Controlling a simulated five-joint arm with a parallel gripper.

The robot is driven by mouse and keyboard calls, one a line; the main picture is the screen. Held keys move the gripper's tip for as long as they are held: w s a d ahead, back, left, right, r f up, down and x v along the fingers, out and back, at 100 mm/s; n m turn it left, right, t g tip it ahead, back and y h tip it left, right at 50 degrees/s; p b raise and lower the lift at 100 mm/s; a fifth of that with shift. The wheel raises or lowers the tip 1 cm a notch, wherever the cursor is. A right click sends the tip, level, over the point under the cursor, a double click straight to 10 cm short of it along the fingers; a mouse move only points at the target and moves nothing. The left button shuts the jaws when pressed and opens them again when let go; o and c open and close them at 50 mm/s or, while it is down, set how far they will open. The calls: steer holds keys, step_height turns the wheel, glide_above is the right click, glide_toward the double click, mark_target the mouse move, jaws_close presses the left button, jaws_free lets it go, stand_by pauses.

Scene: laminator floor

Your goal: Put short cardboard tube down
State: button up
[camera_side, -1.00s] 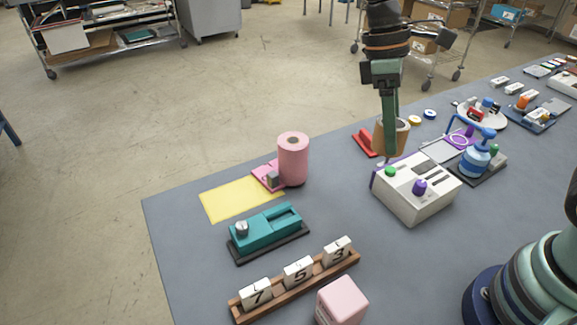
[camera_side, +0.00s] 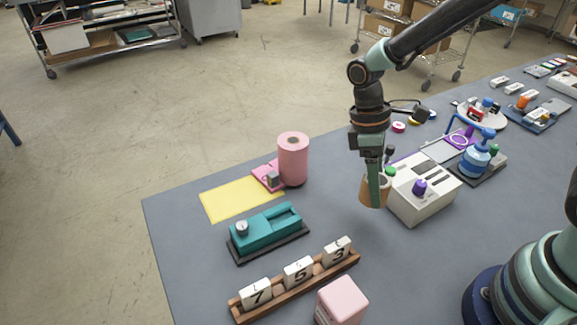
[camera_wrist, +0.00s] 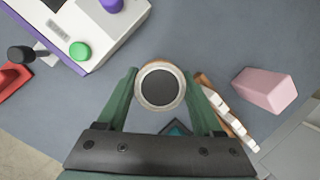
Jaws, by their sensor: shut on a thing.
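The short cardboard tube (camera_side: 369,192) is brown and upright, close in front of the left side of the white laminator box. My gripper (camera_side: 377,185) points down and is shut on the tube. In the wrist view the tube's round end (camera_wrist: 160,87) shows between the two green fingers of my gripper (camera_wrist: 161,92). Its lower end is at or a little above the grey table; I cannot tell whether it touches.
The white box (camera_side: 422,190) with green and purple knobs stands right of the tube. A pink roll (camera_side: 293,158), yellow sheet (camera_side: 240,199), teal device (camera_side: 266,230), number-block rack (camera_side: 296,285) and pink block (camera_side: 342,302) lie left and in front. Grey table between them is clear.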

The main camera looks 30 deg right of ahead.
steer(key=shift+f, duration=3.55)
steer(key=shift+f, duration=0.1)
steer(key=o, duration=1.4)
steer(key=shift+o, duration=0.2)
steer(key=d+v, duration=0.1)
steer(key=v, duration=1.1)
steer(key=s+d+r+m+t, duration=0.5)
steer(key=d+r+m+t, duration=0.2)
steer(key=r, duration=0.4)
steer(key=shift+r+m+t+y, duration=0.3)
steer(key=shift+r+t+y, duration=0.1)
steer(key=shift+t, duration=0.2)
steer(key=shift+o, duration=0.2)
steer(key=shift+s+d+r+m+t, duration=0.2)
steer(key=shift+s+d+m+t, duration=0.15)
steer(key=shift+d+m+t, duration=0.05)
